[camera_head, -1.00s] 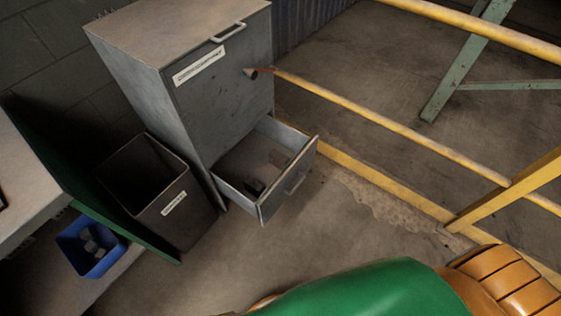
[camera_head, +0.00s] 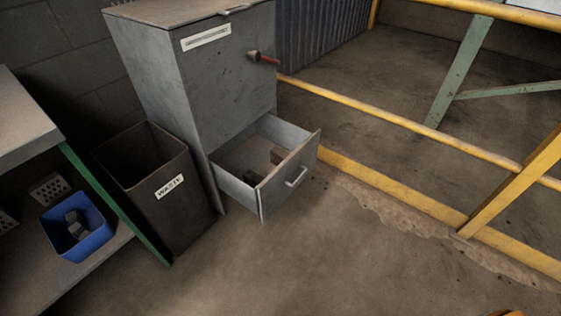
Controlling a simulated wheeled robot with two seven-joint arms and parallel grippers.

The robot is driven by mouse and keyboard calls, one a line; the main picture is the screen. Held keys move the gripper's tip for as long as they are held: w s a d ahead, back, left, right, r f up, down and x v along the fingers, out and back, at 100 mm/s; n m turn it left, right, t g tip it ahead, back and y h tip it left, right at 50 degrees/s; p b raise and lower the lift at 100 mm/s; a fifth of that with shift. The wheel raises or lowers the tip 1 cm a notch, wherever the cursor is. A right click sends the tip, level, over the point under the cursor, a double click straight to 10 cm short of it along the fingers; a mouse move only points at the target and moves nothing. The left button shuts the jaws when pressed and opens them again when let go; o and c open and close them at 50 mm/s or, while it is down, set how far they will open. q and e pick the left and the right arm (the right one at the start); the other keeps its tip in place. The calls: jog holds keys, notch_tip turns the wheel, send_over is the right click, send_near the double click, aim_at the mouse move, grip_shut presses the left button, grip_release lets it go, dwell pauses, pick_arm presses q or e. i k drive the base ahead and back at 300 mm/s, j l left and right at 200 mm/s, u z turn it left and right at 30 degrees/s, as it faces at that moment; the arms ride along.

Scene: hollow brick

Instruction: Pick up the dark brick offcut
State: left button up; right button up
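A small dark offcut (camera_head: 253,178) lies in the open bottom drawer (camera_head: 290,186) of the grey cabinet, close behind the drawer front. A second, browner piece (camera_head: 279,155) lies farther right in the same drawer. Both are small and partly shaded, so their exact shape is hard to tell. Neither of my grippers is in view. Only a sliver of something orange shows at the bottom edge, right of the middle.
The grey cabinet (camera_head: 225,80) has a red-tipped handle (camera_head: 263,57). A dark waste bin (camera_head: 180,215) stands left of it. A blue bin (camera_head: 88,243) with grey pieces sits on a low shelf. Yellow rails (camera_head: 400,190) run at right. The floor in front is clear.

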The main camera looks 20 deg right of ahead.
aim_at(278, 155)
jog(key=i+l, duration=1.05)
